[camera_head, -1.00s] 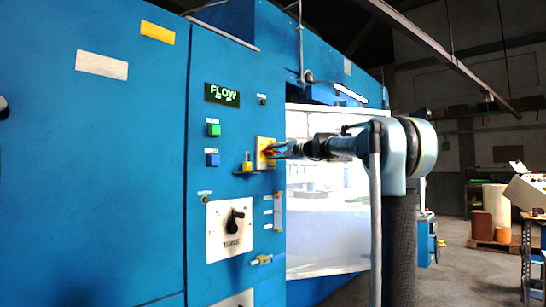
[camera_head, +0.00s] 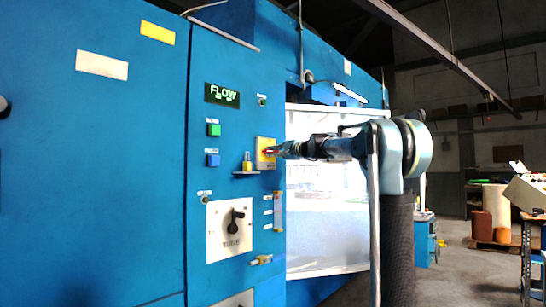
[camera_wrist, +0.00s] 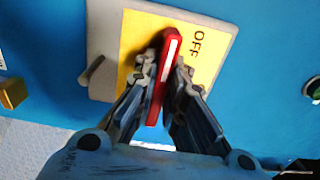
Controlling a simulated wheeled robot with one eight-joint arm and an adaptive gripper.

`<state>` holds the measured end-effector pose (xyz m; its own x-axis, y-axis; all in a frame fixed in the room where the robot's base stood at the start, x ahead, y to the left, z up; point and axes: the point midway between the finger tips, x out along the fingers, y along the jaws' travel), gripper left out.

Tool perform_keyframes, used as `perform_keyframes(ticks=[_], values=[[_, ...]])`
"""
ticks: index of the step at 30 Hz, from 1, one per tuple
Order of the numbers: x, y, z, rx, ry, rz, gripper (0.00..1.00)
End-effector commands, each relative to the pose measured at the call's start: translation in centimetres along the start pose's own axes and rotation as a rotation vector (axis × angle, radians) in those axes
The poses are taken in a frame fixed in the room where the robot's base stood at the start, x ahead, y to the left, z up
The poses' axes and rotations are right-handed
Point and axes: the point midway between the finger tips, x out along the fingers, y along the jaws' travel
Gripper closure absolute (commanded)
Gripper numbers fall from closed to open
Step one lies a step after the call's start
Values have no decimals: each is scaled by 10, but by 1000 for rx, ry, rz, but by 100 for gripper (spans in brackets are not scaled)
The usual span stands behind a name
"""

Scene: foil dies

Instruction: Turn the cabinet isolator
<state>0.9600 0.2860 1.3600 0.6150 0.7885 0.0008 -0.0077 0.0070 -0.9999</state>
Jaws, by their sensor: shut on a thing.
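The cabinet isolator is a red handle (camera_wrist: 158,88) with a white stripe on a yellow plate (camera_wrist: 205,62) over a grey backing. The plate bears the word OFF, to the right of the handle in the wrist view. The handle stands nearly upright there, its top leaning slightly right. My gripper (camera_wrist: 163,80) is shut on the handle, a finger on each side. In the head view the isolator plate (camera_head: 263,146) is on the blue cabinet front, with my gripper (camera_head: 272,151) at it from the right. Part of the plate is hidden behind my fingers.
The blue cabinet (camera_head: 130,190) fills the left. A small shelf with a yellow padlock (camera_head: 247,167) sticks out beside the isolator. Below is a white plate with a black rotary switch (camera_head: 233,222). A grey pin (camera_wrist: 92,70) stands near the plate's edge.

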Motion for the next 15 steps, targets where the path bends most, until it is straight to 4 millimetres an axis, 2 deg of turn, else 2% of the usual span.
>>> perform_keyframes(ticks=[8, 15], values=[[-1, 3, 0, 99, -1, 4, 100], [-1, 3, 1, 294, -1, 4, 100]])
